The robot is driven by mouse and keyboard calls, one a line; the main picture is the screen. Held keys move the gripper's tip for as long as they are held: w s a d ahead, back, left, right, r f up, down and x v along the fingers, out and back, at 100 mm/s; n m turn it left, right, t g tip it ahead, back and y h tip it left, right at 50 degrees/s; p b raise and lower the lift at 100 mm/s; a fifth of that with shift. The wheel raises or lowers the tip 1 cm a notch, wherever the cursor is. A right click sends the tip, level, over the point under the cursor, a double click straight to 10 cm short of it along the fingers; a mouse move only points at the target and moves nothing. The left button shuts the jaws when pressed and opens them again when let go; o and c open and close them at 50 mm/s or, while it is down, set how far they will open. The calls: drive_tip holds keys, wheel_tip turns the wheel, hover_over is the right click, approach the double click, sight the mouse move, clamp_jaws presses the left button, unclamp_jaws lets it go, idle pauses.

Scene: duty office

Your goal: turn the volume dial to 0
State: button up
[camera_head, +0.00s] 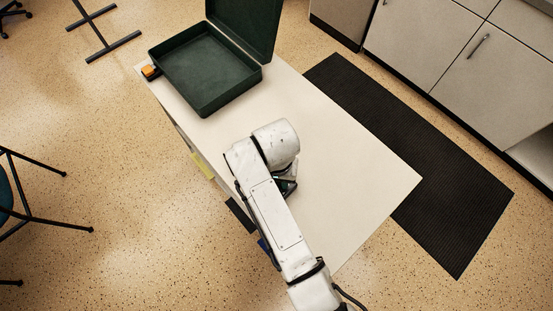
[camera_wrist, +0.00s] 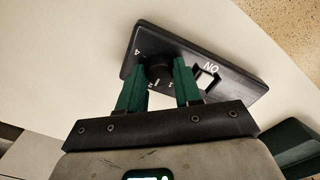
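A dark panel (camera_wrist: 222,82) lies on the pale table, with a round black volume dial (camera_wrist: 158,67) near its left part. Printed marks ring the dial; a 4 is readable at its upper left. A short light mark shows at the dial's lower edge. My gripper (camera_wrist: 160,64) has its two green fingers apart, one on each side of the dial. Whether they touch it I cannot tell. In the camera_head view my arm hides the dial and most of the gripper; only a small dark bit shows beneath the arm.
A white rocker switch (camera_wrist: 206,78) marked ON sits right of the dial, close to the right finger. An open dark green case (camera_head: 205,100) stands at the table's (camera_head: 345,170) far end, beside a small orange-topped object (camera_head: 149,71). The table's right part is clear.

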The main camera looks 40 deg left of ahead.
drive_tip(key=c, duration=0.5)
drive_tip(key=shift+c, duration=0.2)
drive_tip(key=shift+n, duration=0.3)
drive_tip(key=n+p, duration=0.2)
drive_tip(key=n, duration=0.1)
drive_tip(key=shift+r+n, duration=0.1)
drive_tip(key=shift+n, duration=0.3)
drive_tip(key=n+p, duration=0.1)
drive_tip(key=n, duration=0.3)
drive_tip(key=shift+n+p, duration=0.3)
drive_tip(key=n+p, duration=0.1)
drive_tip(key=n, duration=0.9)
drive_tip(key=shift+n+p, duration=0.4)
